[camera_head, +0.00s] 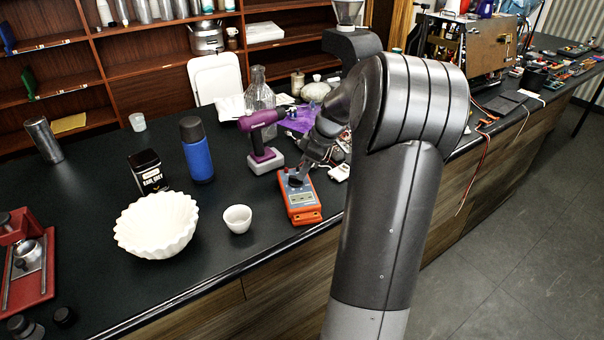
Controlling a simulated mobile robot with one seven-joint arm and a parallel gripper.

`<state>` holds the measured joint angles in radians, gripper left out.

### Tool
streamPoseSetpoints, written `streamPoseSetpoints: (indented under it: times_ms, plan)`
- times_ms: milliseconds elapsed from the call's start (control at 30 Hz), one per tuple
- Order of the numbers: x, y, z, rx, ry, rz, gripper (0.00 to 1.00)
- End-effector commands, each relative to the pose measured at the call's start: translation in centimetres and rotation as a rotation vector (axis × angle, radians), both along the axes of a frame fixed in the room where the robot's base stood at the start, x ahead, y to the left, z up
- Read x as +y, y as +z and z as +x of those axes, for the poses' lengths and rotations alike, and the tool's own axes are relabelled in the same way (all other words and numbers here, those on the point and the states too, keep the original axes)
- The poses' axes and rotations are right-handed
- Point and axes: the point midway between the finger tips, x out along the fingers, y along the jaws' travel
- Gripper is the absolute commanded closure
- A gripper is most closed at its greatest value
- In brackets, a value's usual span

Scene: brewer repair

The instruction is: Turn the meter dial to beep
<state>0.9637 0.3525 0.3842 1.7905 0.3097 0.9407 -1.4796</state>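The meter (304,212) is an orange handheld unit with a grey face. It lies on the dark counter near its front edge, right of the small white cup. My gripper (298,178) is over the upper part of the meter, pointing down at its face. The fingertips look very close to the face, but I cannot tell whether they touch it. The dial is hidden or too small to make out under the gripper. Whether the fingers are open or shut is not clear.
A purple drill (262,140) stands just behind the meter. A white cup (237,219), a fluted white bowl (157,226), a blue bottle (196,152) and a black tin (148,172) stand to the left. A glass carafe (260,95) is behind. The counter's front edge (262,262) is close.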

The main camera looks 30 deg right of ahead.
Motion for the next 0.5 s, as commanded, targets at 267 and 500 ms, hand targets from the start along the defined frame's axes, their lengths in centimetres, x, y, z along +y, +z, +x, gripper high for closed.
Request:
streamPoseSetpoints:
  times_ms: [267,500]
  plan:
    - [0.7,-2.5,0.8,0.0,-0.001,0.0,0.65]
    - [0.7,-2.6,0.8,-0.001,-0.002,-0.001,0.65]
